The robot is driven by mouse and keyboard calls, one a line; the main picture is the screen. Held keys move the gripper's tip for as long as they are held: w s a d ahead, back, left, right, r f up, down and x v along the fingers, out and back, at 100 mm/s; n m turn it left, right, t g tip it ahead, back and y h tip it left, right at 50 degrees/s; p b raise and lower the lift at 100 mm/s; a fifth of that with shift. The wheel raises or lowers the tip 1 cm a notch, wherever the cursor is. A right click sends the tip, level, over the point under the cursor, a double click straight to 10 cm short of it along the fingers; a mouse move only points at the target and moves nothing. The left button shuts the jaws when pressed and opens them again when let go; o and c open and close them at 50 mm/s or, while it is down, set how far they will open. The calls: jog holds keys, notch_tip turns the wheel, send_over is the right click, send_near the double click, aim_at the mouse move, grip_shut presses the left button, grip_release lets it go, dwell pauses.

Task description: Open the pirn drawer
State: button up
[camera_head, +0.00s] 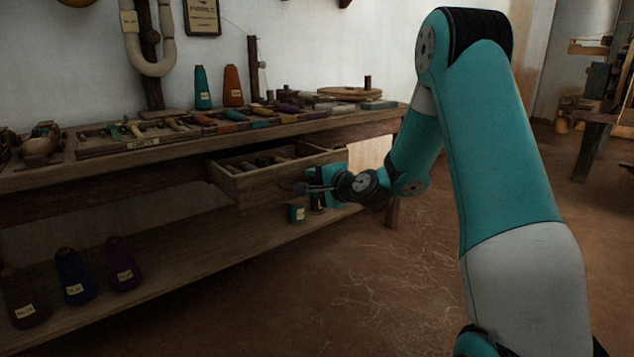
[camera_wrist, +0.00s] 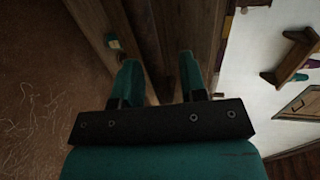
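The wooden pirn drawer (camera_head: 256,187) stands pulled out from under the bench top in the head view. Its open top shows several pirns (camera_head: 264,161) inside. My gripper (camera_head: 292,187) is at the drawer's front face, near the middle. In the wrist view the two teal fingers of my gripper (camera_wrist: 160,78) are spread apart, with dark wooden boards (camera_wrist: 158,35) seen beyond and between them. I see no handle clearly in either view, and I cannot tell whether the fingers touch the drawer front.
The bench top carries a long tray (camera_head: 140,143) of pirns, a teal cone (camera_head: 203,90) and an orange cone (camera_head: 233,88). The lower shelf (camera_head: 190,250) holds several yarn cones at left and a small teal spool (camera_head: 297,213).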

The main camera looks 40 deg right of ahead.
jog(key=b+v, duration=0.8)
jog(key=v, duration=0.9)
jog(key=shift+s, duration=0.2)
